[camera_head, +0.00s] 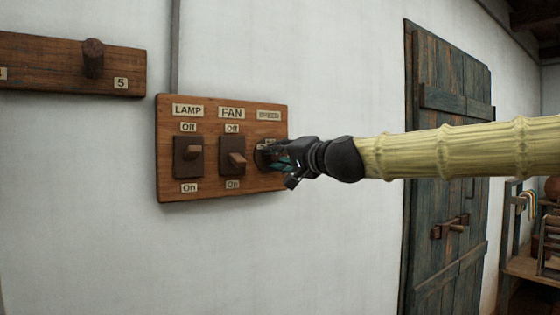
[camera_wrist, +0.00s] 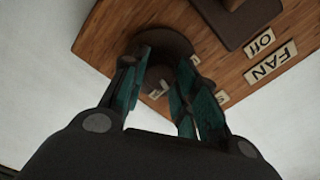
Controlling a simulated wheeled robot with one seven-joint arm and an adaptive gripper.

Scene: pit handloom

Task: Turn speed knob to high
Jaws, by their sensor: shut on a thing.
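The speed knob (camera_wrist: 160,76) is a dark round dial on the wooden switch panel (camera_head: 205,108), under the SPEED label (camera_head: 269,115) at the panel's right. My gripper (camera_head: 270,153) reaches in from the right and is shut on the knob. In the wrist view its teal-padded fingers (camera_wrist: 157,88) sit on both sides of the knob. In the head view the gripper hides most of the knob, and I cannot read its setting.
The LAMP switch (camera_head: 190,156) and FAN switch (camera_head: 234,161) are left of the knob, the FAN switch close to my gripper. A wooden rail with a peg (camera_head: 93,58) is at upper left. A plank door (camera_head: 440,220) stands to the right. The wall below the panel is clear.

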